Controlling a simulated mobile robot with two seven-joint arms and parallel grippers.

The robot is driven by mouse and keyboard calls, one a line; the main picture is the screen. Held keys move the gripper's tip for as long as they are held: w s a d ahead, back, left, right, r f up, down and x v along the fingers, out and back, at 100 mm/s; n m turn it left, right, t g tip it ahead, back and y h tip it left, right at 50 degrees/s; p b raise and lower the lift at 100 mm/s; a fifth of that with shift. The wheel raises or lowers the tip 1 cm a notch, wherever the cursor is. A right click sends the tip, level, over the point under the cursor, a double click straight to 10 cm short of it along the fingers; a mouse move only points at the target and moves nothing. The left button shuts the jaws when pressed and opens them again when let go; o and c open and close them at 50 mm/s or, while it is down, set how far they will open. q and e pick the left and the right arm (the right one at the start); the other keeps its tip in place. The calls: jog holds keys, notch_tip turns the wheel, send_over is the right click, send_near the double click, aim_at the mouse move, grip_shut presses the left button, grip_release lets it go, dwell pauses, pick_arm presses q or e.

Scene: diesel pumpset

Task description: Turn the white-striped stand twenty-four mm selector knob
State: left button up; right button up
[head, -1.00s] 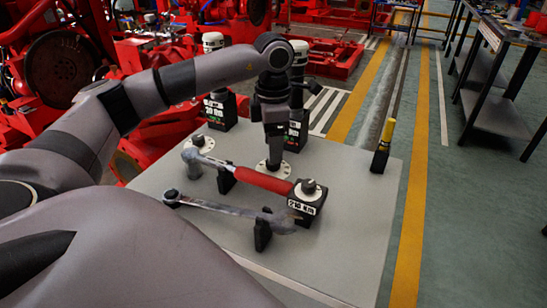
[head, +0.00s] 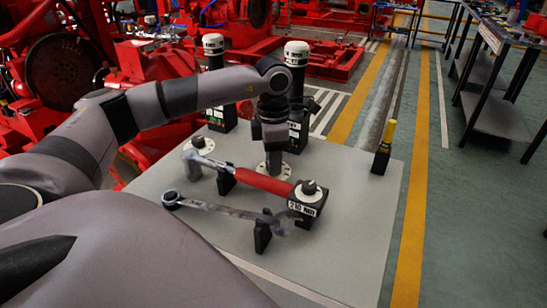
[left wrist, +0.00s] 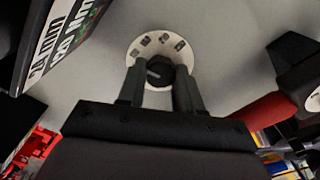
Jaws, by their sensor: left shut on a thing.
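The selector knob (left wrist: 157,70) is small and dark, with a pale pointer line. It sits on a round white dial (left wrist: 137,48) with dark marks, which also shows in the head view (head: 261,171). My left gripper (left wrist: 158,66) points down over the dial, its two fingers shut on the knob from both sides. In the head view my left gripper (head: 273,153) hides the knob. A black stand (head: 297,125) with a white cap rises just behind it. My right gripper is not in view.
A red-handled wrench (head: 262,181) and a grey spanner (head: 222,208) lie on holders in front. A black box (head: 307,206) with a knob stands to the right. A second white-capped stand (head: 215,55) is at the left. The table's (head: 350,220) right side is mostly clear.

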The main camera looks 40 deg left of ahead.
pick_arm(q)
jog(key=shift+m, duration=0.3)
jog(key=shift+m+p, duration=0.35)
jog(key=shift+m, duration=0.55)
jog(key=shift+m+p, duration=0.3)
jog(key=shift+m, duration=1.7)
jog(key=o, duration=1)
jog(key=shift+o, duration=0.2)
jog(key=shift+r+p, duration=0.4)
jog(key=shift+r, duration=3.25)
